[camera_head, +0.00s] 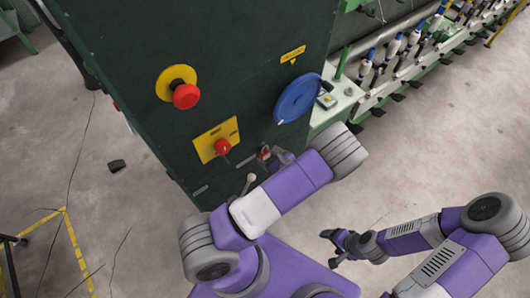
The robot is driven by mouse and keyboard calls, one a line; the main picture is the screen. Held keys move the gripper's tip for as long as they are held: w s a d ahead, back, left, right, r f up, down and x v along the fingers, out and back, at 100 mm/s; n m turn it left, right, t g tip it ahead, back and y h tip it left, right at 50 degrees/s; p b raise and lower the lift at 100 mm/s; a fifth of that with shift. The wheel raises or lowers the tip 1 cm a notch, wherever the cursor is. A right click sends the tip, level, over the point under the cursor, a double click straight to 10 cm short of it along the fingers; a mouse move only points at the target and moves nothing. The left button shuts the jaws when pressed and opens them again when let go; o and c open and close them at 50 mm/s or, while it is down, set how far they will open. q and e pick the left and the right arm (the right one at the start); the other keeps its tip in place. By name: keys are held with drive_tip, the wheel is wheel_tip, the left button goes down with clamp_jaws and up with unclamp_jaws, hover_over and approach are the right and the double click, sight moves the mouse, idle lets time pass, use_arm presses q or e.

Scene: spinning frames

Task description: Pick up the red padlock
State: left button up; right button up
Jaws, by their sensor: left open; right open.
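A small red thing (265,153), which looks like the red padlock, is low on the front of the dark green machine cabinet (215,60). It is small and partly covered, so its shape and fastening are unclear. My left gripper (278,158) is right beside it, mostly hidden behind my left arm; I cannot tell whether it touches the padlock. It is open. My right gripper (334,247) is open and empty over the bare floor, well away from the cabinet.
The cabinet front carries a red button on a yellow disc (185,95), a red knob on a yellow plate (222,147) and a blue handwheel (298,98). A green machine with a row of spindles (400,50) runs off right. Concrete floor lies free at right.

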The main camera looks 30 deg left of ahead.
sight(267, 154)
use_arm(q)
drive_tip(key=x, duration=0.3)
drive_tip(key=shift+w+d, duration=0.1)
drive_tip(key=shift+w, duration=0.1)
drive_tip(key=shift+s, duration=0.15)
drive_tip(key=c, duration=1.2)
drive_tip(key=shift+r, duration=0.1)
